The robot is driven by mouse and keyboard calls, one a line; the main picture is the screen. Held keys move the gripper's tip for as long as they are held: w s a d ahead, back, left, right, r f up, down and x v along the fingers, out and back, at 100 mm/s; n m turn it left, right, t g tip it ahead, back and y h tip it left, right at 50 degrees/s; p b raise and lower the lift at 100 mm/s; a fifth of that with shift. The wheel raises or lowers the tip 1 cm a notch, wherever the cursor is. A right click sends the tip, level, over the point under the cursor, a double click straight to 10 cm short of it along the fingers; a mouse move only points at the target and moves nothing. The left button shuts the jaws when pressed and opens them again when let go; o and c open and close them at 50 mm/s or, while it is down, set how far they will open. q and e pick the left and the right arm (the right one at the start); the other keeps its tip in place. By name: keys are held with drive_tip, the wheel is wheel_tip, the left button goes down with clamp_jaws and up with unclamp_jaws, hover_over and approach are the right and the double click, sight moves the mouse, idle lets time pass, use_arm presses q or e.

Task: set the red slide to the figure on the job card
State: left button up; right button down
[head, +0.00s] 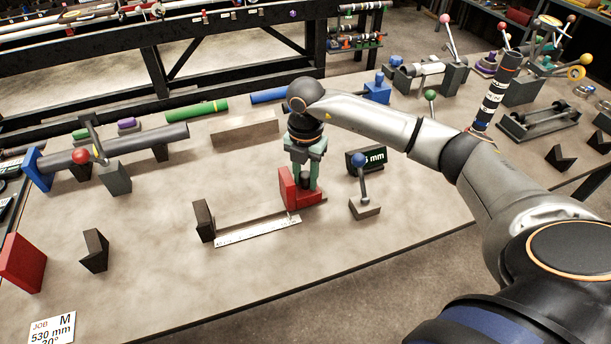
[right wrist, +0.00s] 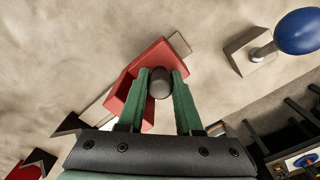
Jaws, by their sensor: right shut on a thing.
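The red slide (head: 287,188) sits at the right end of a rail with a white scale (head: 258,232) along its front. My right gripper (head: 305,183) points down over the slide. In the right wrist view the green fingers (right wrist: 161,88) are shut on the slide's grey knob (right wrist: 160,83), with the red slide (right wrist: 124,88) beneath. A dark readout (head: 374,157) shows a figure ending in "5 mm", partly hidden behind a blue-balled lever. The job card (head: 52,328) at the lower left reads "M" and "530 mm", with a cut-off angle line below. My left gripper is not in view.
The blue-balled lever (head: 363,180) stands on a block just right of the slide. A dark end block (head: 203,220) closes the rail's left end. A wooden bar (head: 245,132) lies behind. A red block (head: 22,262) and a dark block (head: 95,250) stand left.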

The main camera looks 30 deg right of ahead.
drive_tip(key=shift+r, duration=0.1)
idle(0.3)
drive_tip(key=shift+w+a, duration=0.15)
drive_tip(key=shift+a, duration=0.5)
drive_tip(key=shift+w+a, duration=0.15)
drive_tip(key=shift+a, duration=0.5)
drive_tip(key=c, duration=0.9)
unclamp_jaws()
drive_tip(key=shift+o, duration=0.2)
drive_tip(key=shift+d, duration=0.1)
wheel_tip(320, 180, up, 12)
drive_tip(key=b, duration=0.1)
drive_tip(key=shift+r, duration=0.25)
